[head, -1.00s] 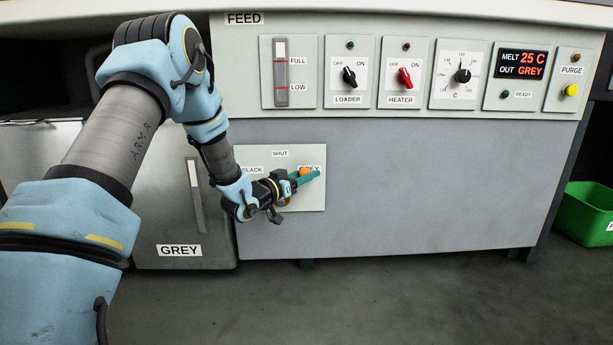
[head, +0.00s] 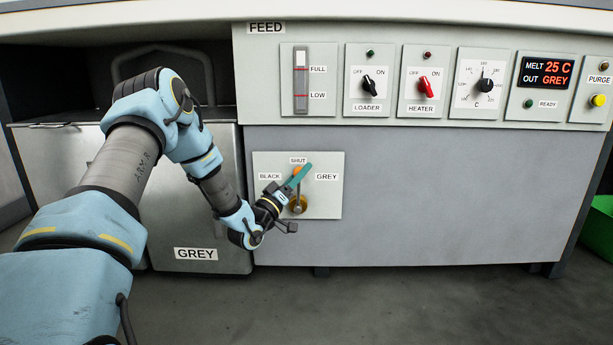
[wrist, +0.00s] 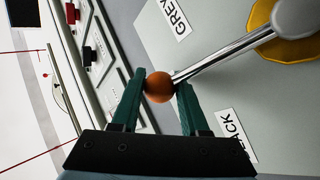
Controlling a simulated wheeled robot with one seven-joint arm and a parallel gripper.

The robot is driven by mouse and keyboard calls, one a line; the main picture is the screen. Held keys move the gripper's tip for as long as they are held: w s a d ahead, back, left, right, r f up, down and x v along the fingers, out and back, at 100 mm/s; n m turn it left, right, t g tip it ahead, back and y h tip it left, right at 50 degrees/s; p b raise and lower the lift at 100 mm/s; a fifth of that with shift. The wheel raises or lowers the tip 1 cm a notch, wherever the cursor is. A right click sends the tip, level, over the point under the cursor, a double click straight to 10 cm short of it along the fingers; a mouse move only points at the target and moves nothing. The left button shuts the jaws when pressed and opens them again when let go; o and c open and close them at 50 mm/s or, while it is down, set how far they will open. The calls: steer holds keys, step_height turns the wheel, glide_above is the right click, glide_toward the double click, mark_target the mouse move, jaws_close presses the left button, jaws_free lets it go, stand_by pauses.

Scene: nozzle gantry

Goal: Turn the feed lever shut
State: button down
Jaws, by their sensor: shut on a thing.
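The feed lever has an orange ball knob (wrist: 160,87) on a bright metal rod (wrist: 235,47), which turns on a brass hub (head: 298,204). Its plate (head: 325,203) carries the labels BLACK at left, SHUT at top and GREY at right. In the head view the lever stands close to upright, with the knob just below the SHUT label (head: 298,160). My gripper (wrist: 160,88) is shut on the knob, one green finger on each side. In the head view the fingers and wrist partly cover the lever.
Above is the feed panel with the loader switch (head: 369,85), red heater switch (head: 425,86), temperature dial (head: 486,85) and yellow purge button (head: 598,100). The display (head: 546,72) reads MELT 25 C, OUT GREY. A grey bin (head: 195,253) stands left of the plate.

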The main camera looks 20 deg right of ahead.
steer(key=shift+a+f+n+t, duration=0.1)
steer(key=shift+a+n+t, duration=0.2)
steer(key=shift+n, duration=0.1)
steer(key=c, duration=0.7)
jaws_free()
steer(key=p+v, duration=0.3)
steer(key=v, duration=0.7)
steer(key=shift+s+a+f, duration=0.1)
steer(key=shift+a+f, duration=0.1)
steer(key=shift+a, duration=0.05)
